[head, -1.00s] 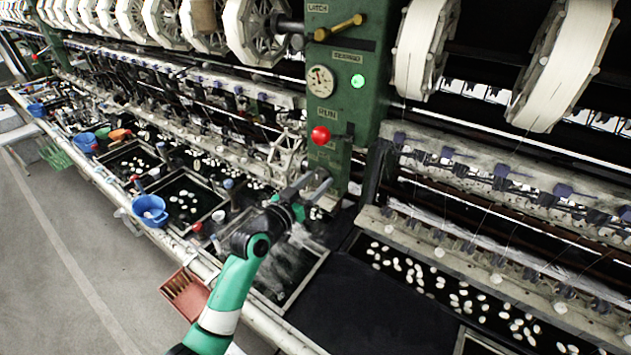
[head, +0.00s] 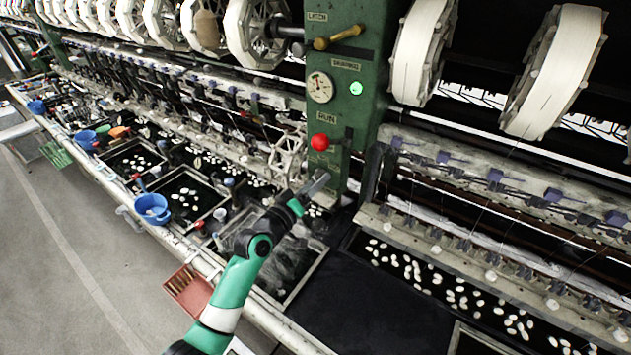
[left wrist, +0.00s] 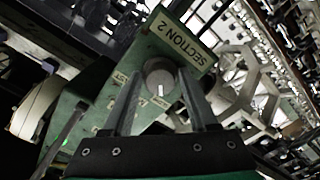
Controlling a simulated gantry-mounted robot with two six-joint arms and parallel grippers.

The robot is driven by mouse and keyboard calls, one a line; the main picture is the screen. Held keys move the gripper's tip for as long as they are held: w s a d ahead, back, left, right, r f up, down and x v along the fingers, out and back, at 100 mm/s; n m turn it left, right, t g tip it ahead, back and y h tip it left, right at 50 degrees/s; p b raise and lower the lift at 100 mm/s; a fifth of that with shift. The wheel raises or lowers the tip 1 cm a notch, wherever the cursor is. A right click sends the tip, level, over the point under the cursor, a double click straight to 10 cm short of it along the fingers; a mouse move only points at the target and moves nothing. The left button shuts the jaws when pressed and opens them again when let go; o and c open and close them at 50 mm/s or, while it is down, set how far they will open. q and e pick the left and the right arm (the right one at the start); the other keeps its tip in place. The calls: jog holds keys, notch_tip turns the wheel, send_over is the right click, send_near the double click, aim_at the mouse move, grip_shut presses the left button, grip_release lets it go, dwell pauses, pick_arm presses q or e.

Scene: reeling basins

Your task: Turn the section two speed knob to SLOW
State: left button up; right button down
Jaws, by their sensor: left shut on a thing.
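The section two speed knob (left wrist: 159,77) is a round grey knob with a white pointer mark, on a green panel under a "SECTION 2" plate (left wrist: 187,40) in the left wrist view. The mark points toward the bottom of that picture. My left gripper (head: 317,185) is at the lower part of the green post (head: 350,95) in the head view, which hides the knob there. Its fingers lie on either side of the knob, shut on it. My right gripper is not in view.
A red ball-ended RUN lever (head: 320,142) sticks out above my left gripper. A brass latch handle (head: 340,37), a gauge (head: 320,87) and a green lamp (head: 356,88) are higher on the post. Basins with white cocoons (head: 440,285) lie below.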

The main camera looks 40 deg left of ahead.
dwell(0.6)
pick_arm(q)
jog(key=o, duration=1.2)
jog(key=shift+s, duration=0.1)
jog(key=s+d, duration=0.1)
jog(key=s, duration=1)
jog(key=shift+s+d, duration=0.2)
jog(key=shift+d, duration=0.15)
